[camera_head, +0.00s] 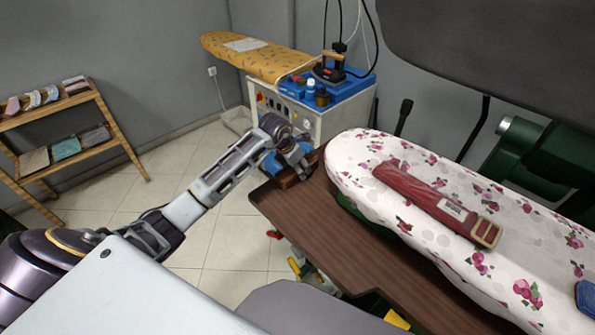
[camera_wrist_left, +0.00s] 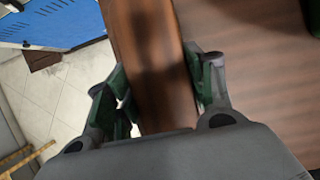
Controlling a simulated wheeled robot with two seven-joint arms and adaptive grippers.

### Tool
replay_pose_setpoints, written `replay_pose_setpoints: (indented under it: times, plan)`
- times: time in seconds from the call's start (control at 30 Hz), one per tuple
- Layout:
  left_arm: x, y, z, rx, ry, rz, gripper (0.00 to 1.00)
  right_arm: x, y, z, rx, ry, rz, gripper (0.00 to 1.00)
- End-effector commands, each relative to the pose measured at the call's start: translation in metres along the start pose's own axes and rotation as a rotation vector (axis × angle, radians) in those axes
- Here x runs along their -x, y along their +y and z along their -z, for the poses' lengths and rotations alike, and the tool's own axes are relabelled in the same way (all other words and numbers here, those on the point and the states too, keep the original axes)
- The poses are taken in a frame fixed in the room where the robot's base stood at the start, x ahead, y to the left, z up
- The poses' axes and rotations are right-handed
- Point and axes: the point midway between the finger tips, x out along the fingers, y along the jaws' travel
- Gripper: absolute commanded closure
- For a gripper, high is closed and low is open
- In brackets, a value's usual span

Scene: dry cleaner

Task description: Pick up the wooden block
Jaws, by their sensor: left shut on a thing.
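The wooden block (camera_wrist_left: 158,75) is a brown, long piece with visible grain. In the left wrist view it lies between the two fingers of my left gripper (camera_wrist_left: 163,90), one finger on each side. My left gripper (camera_head: 298,170) is shut on it at the far left corner of the brown wooden table (camera_head: 335,240). In the head view the block (camera_head: 287,179) is partly hidden by the gripper. I cannot tell whether the block touches the tabletop. My right gripper is not in view.
A flowered ironing board (camera_head: 358,160) with a red belt (camera_head: 430,200) lies along the table's right side. A blue-topped ironing unit (camera_head: 335,118) with an iron (camera_head: 330,70) stands behind. A wooden shelf (camera_head: 105,118) is at the left. The table's front strip is clear.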

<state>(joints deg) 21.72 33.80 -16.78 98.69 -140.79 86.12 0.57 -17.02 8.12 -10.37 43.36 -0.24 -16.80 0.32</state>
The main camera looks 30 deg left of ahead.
Motion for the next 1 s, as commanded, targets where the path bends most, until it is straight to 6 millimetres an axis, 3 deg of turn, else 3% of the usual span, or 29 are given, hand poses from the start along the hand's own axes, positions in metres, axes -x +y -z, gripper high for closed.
replay_pose_setpoints:
  times: [0.03,0.13,0.57,1.0]
  plan:
    - [0.000,0.000,0.000,0.000,0.000,-0.001,0.66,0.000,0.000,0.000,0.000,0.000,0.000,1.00]
    - [0.000,0.000,0.000,0.000,0.000,-0.001,0.79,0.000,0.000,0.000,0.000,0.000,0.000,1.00]
    - [0.007,0.001,-0.004,-0.001,-0.003,-0.003,0.80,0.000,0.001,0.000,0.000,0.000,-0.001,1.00]
    - [0.059,0.001,-0.025,-0.001,-0.004,-0.003,0.80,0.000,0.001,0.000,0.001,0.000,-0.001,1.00]
